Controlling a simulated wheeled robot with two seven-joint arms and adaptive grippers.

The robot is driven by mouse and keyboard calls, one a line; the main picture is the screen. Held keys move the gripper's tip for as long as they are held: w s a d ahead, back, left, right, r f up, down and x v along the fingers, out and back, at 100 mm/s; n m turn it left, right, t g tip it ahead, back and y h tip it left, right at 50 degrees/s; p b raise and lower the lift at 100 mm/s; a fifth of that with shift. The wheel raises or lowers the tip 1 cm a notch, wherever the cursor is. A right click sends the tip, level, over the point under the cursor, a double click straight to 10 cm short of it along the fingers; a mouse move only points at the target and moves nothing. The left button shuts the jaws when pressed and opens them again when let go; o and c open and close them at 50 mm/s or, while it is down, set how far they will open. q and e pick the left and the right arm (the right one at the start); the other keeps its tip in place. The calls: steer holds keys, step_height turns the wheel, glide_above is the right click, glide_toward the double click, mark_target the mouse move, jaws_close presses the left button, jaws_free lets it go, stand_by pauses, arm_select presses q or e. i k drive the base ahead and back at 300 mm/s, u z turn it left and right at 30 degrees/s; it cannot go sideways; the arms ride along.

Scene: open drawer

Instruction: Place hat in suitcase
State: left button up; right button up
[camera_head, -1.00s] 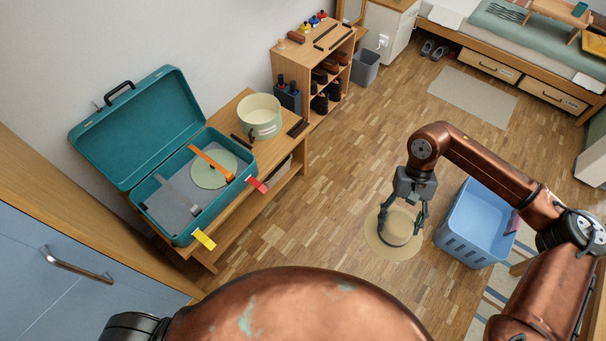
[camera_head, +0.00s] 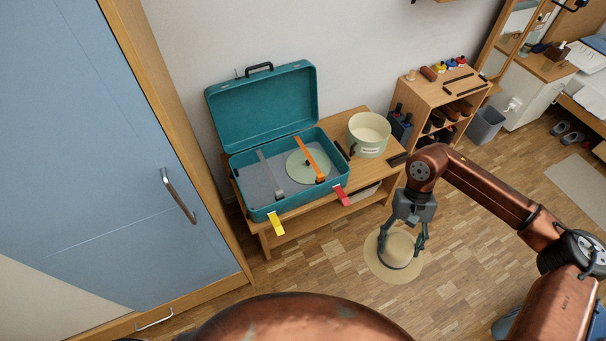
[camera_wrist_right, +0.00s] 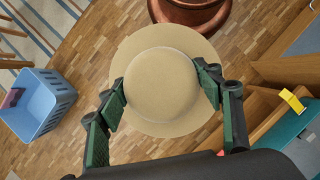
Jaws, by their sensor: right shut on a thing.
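The teal suitcase (camera_head: 262,92) stands open on a low wooden bench, lid up against the wall. Inside it are an orange strap (camera_head: 311,158), a grey strap (camera_head: 270,174) and a pale green disc (camera_head: 298,171). My left gripper is not in view.
A cream round box (camera_head: 368,137) stands on the bench (camera_head: 262,240) right of the suitcase. A blue wardrobe (camera_head: 110,150) is at left. A shoe shelf (camera_head: 440,97) stands farther right.

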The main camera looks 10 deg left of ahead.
mark_target(264, 183)
steer(key=u, duration=1.25)
steer(key=i, duration=1)
